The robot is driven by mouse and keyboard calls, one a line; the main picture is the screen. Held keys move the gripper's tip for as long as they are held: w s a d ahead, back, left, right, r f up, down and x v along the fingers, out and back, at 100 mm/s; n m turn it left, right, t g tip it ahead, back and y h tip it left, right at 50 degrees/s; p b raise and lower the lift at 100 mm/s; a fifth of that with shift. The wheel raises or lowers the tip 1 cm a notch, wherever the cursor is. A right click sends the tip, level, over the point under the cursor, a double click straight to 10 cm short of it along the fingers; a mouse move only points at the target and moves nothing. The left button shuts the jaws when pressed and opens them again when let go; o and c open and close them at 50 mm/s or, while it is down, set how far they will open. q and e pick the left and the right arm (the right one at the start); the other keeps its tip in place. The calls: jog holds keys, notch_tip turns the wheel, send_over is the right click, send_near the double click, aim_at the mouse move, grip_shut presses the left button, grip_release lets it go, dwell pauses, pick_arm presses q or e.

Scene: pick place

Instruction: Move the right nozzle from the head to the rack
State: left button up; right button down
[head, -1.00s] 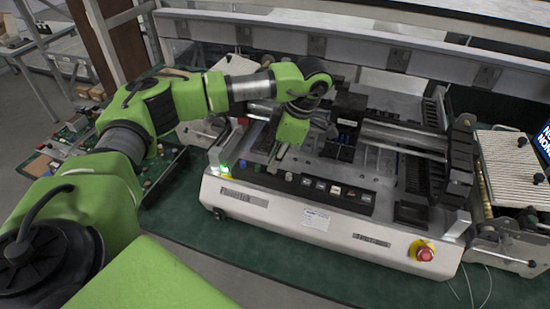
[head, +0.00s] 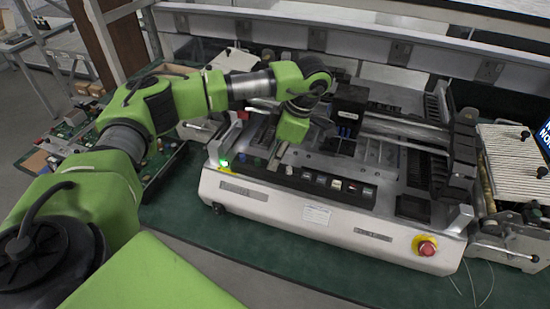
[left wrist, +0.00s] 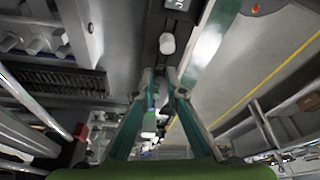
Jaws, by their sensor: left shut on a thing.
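My left gripper (head: 277,158) points down over the left part of the rack (head: 312,181), a dark strip with several small labelled squares along the machine's front. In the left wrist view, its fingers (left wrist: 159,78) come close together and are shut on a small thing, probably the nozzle. That thing is mostly hidden, and I cannot tell whether it touches the rack. A white round-topped piece (left wrist: 167,43) stands on the dark strip just beyond the fingertips. The head (head: 348,108) is a black block on the gantry, to the right of my gripper. My right gripper is out of view.
The gantry rails (head: 405,135) run right from the head. A red stop button (head: 427,248) sits at the machine's front right. A ribbed feeder (head: 507,157) stands at far right. A parts tray (head: 160,165) lies left. The green table's front strip (head: 270,236) is clear.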

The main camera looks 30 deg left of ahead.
pick_arm(q)
jog(key=o, duration=0.8)
jog(key=c, duration=0.4)
jog(key=shift+o, duration=0.2)
jog(key=shift+r+p, duration=2.15)
jog(key=shift+r, duration=1.4)
